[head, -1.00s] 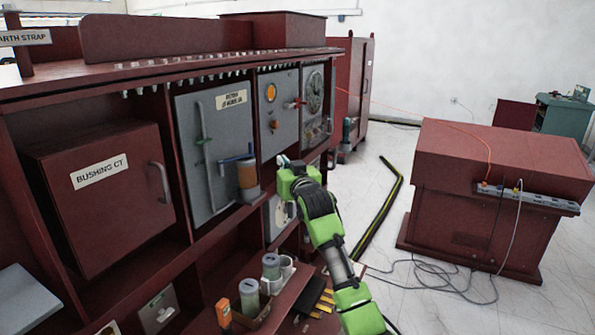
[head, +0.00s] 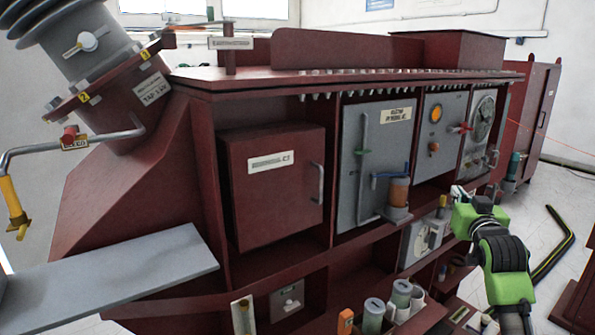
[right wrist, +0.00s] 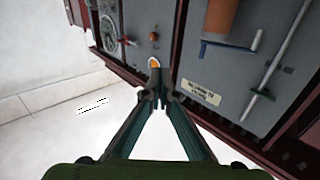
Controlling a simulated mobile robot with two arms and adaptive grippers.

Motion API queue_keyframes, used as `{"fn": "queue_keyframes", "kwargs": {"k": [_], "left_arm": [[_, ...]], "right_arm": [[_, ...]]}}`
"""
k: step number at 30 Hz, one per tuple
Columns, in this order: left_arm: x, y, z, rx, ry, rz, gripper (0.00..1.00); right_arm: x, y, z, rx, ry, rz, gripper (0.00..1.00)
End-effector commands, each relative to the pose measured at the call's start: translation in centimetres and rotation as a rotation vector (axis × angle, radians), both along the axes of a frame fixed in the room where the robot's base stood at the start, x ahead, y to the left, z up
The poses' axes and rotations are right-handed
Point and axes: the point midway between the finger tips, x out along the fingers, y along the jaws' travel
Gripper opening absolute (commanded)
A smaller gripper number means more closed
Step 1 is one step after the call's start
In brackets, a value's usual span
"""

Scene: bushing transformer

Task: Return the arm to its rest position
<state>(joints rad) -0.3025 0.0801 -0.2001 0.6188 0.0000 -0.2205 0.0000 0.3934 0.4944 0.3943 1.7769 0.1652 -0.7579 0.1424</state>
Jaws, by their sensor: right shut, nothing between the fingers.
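My right arm comes in from the lower right in the head view, green and black. Its gripper (head: 463,192) is in front of the dark red cabinet (head: 270,85), below the grey panel with the round gauge. In the right wrist view the two fingers (right wrist: 160,98) meet at their tips, shut and empty. Behind the tips, the orange lamp (right wrist: 154,63) of the grey panel shows; I see no contact with it. My left arm and gripper are in neither view.
The cabinet's door (head: 270,200), the grey panel door (head: 375,150) and the gauge (head: 482,117) are left of or above my right gripper. Grey cylinders (head: 373,315) stand on a low shelf. A bushing (head: 75,45) rises at upper left. Black-yellow edging (head: 555,250) lies on the floor.

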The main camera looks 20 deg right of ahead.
Motion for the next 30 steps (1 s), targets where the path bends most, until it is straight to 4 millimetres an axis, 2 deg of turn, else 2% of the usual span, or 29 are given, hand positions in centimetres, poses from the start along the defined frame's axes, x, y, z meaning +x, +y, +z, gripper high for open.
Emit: {"fn": "queue_keyframes", "kwargs": {"k": [2, 5, 8, 10, 14, 15, 17, 18, 21, 25, 30], "left_arm": [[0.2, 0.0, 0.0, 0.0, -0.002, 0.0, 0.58], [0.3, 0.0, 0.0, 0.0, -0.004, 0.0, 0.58], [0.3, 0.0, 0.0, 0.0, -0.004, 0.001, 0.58], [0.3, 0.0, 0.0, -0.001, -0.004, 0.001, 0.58], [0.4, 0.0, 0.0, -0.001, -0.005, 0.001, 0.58], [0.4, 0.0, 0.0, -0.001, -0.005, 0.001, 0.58], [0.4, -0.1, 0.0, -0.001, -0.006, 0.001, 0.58], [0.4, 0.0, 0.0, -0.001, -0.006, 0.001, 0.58], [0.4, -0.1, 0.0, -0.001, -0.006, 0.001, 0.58], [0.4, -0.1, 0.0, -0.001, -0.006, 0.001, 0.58], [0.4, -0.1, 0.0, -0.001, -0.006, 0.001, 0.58]], "right_arm": [[0.0, 0.4, -0.6, 0.0, 0.012, 0.005, 0.0], [0.0, 2.1, -3.2, -0.001, 0.07, 0.025, 0.0], [-0.6, 5.5, -8.0, -0.003, 0.179, 0.067, 0.0], [-1.6, 8.5, -12.2, -0.005, 0.276, 0.103, 0.0], [-4.9, 14.3, -19.9, -0.001, 0.461, 0.173, 0.0], [-6.3, 16.0, -22.1, 0.002, 0.519, 0.196, 0.0], [-8.6, 18.6, -25.1, 0.006, 0.601, 0.229, 0.0], [-10.3, 20.4, -27.0, 0.012, 0.658, 0.252, 0.0], [-15.1, 24.5, -31.2, 0.029, 0.793, 0.309, 0.0], [-21.4, 29.1, -34.9, 0.058, 0.946, 0.375, 0.0], [-28.0, 33.0, -37.2, 0.092, 1.086, 0.437, 0.0]]}}
